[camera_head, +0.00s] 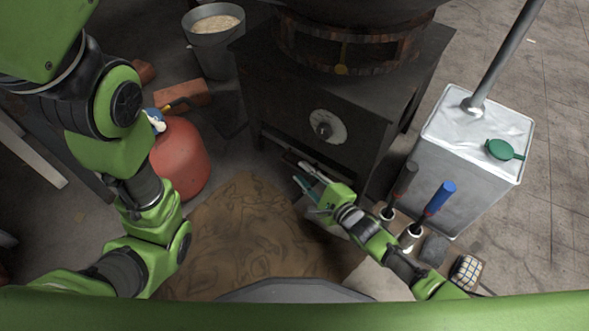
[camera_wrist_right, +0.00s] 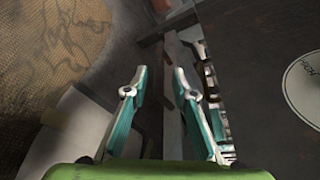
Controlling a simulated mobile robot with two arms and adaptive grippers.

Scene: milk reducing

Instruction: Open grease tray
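The dark metal stove (camera_head: 310,105) stands at the top middle of the head view, with a round pale dial on its front. A low dark edge (camera_head: 272,148) runs along the bottom of that front; I cannot clearly tell the grease tray apart from it. My right gripper (camera_head: 312,187) is just in front of this lower edge. In the right wrist view, the gripper (camera_wrist_right: 158,85) has its two teal fingers apart, with a dark narrow strip (camera_wrist_right: 173,105) showing between them. I cannot tell whether the fingers touch it. My left arm shows at left, but its gripper does not.
A red rounded tank (camera_head: 180,160) and a grey bucket (camera_head: 213,45) stand left of the stove. Brown sacking (camera_head: 240,230) lies in front.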

